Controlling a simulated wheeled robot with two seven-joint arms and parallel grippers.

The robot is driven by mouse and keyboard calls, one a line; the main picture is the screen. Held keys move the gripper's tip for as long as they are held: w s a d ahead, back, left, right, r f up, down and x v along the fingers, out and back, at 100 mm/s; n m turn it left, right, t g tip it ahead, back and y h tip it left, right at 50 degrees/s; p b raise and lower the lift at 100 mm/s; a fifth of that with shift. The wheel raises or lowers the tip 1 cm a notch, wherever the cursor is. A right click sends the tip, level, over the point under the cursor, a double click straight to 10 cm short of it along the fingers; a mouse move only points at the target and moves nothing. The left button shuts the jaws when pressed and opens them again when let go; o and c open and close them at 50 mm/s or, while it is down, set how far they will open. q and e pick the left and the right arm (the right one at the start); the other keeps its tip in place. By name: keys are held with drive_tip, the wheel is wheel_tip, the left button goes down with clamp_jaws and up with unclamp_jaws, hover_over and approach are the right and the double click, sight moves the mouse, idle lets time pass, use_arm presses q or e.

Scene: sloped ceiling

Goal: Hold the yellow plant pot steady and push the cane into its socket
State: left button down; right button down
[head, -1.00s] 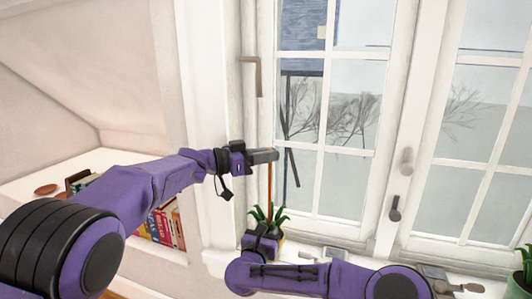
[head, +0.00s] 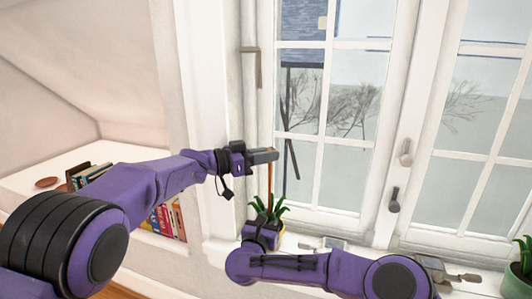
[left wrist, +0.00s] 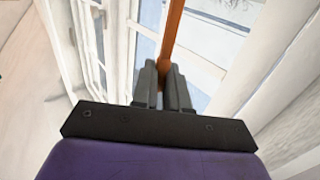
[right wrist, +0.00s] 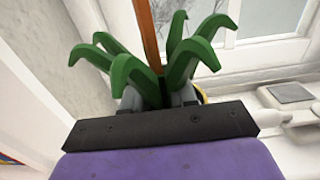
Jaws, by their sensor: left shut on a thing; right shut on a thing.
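The brown cane (head: 270,180) stands upright among the green leaves of the plant. My left gripper (head: 272,155) is shut on the cane near its upper part, above the plant. In the left wrist view the cane (left wrist: 173,32) runs between the two fingers. The yellow plant pot (head: 282,232) stands on the window sill, mostly hidden behind my right gripper (head: 264,230), which is shut on it. In the right wrist view only a sliver of the pot (right wrist: 203,95) shows past the fingers and leaves. The cane's lower end and the socket are hidden by the leaves.
The window (head: 325,130) stands close behind the cane. Metal hardware (head: 325,243) lies on the sill right of the pot. Another potted plant (head: 522,265) is at the far right. A shelf with books (head: 165,220) is at the left.

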use_arm(q)
drive_tip(key=shift+f, duration=0.55)
drive_tip(key=c, duration=1.1)
unclamp_jaws()
drive_tip(key=v, duration=1.2)
drive_tip(key=shift+w+f, duration=0.1)
drive_tip(key=shift+f, duration=0.05)
